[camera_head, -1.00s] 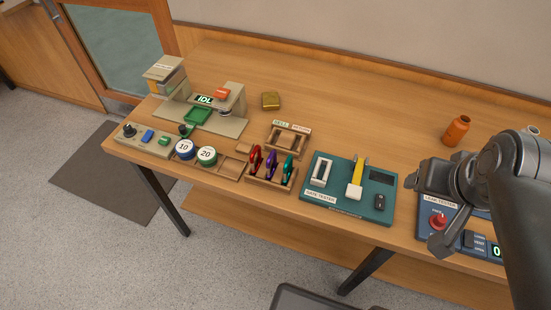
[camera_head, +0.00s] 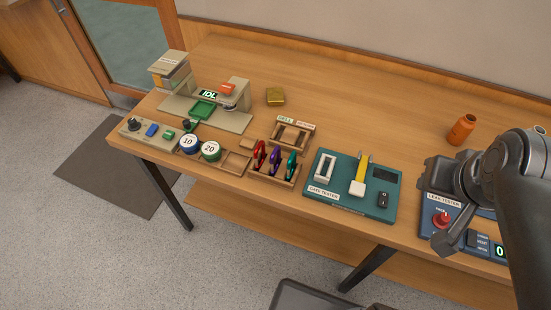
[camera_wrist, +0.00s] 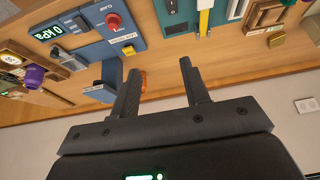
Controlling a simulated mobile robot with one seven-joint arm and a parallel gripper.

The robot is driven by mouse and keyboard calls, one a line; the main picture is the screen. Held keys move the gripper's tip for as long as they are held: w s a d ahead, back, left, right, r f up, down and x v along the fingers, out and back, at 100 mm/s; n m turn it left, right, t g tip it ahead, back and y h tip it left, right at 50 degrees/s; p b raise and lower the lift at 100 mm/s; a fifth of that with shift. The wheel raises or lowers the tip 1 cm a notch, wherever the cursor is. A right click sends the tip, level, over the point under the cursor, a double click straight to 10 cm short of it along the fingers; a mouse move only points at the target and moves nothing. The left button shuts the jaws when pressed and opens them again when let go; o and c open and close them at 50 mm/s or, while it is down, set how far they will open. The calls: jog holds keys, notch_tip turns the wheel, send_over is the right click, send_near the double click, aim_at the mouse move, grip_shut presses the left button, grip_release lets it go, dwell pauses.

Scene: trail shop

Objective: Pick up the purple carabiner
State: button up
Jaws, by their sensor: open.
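The purple carabiner (camera_head: 276,162) stands upright in a wooden rack (camera_head: 262,178), between a red carabiner (camera_head: 259,155) and a green carabiner (camera_head: 291,165). I cannot make it out in the wrist view. My gripper (camera_wrist: 160,82) is open in the wrist view, with two dark fingers apart and nothing between them. In the head view my arm is at the right, over the leak tester, well to the right of the carabiner rack and apart from it.
The teal gate tester (camera_head: 340,202) with a yellow strap lies between the rack and my arm. The blue leak tester (camera_head: 432,215) and an orange bottle (camera_head: 461,130) are at the right. Round weights (camera_head: 211,150) sit left of the rack. The table behind is mostly clear.

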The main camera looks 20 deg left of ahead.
jog(key=shift+c, duration=0.4)
jog(key=g, duration=0.1)
send_near(275, 149)
jog(key=f, duration=0.1)
jog(key=x, duration=0.5)
jog(key=shift+w+r, duration=0.1)
jog(key=shift+w, duration=0.05)
jog(key=shift+x, duration=3.15)
jog(key=shift+c, duration=0.6)
grip_shut()
